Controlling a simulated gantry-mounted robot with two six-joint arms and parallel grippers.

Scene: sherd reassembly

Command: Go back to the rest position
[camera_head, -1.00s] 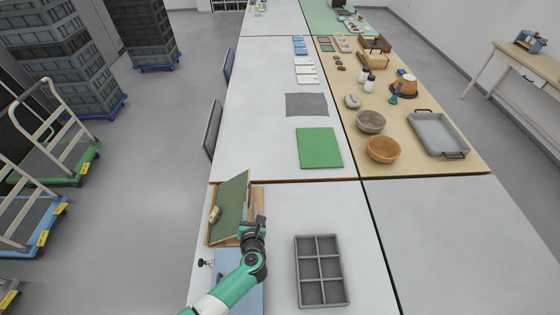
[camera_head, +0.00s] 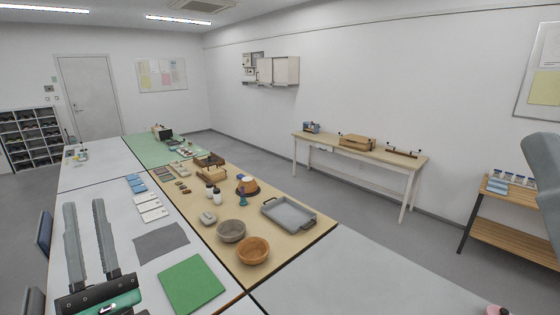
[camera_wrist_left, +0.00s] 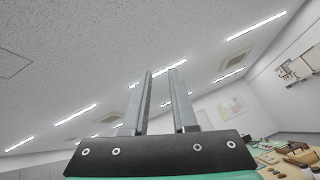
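My left gripper (camera_head: 84,206) is raised at the lower left of the head view, in front of the white table. Its two long grey fingers point up and stand apart with nothing between them. In the left wrist view the same gripper (camera_wrist_left: 162,72) is open and empty, pointing toward the ceiling and its lights. My right gripper is not in view. The compartment tray and the tilted green board are out of view.
A green mat (camera_head: 191,286) and a grey cloth (camera_head: 161,242) lie on the white table. The tan table beside it holds a wooden bowl (camera_head: 253,250), a grey bowl (camera_head: 231,231) and a metal tray (camera_head: 288,214).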

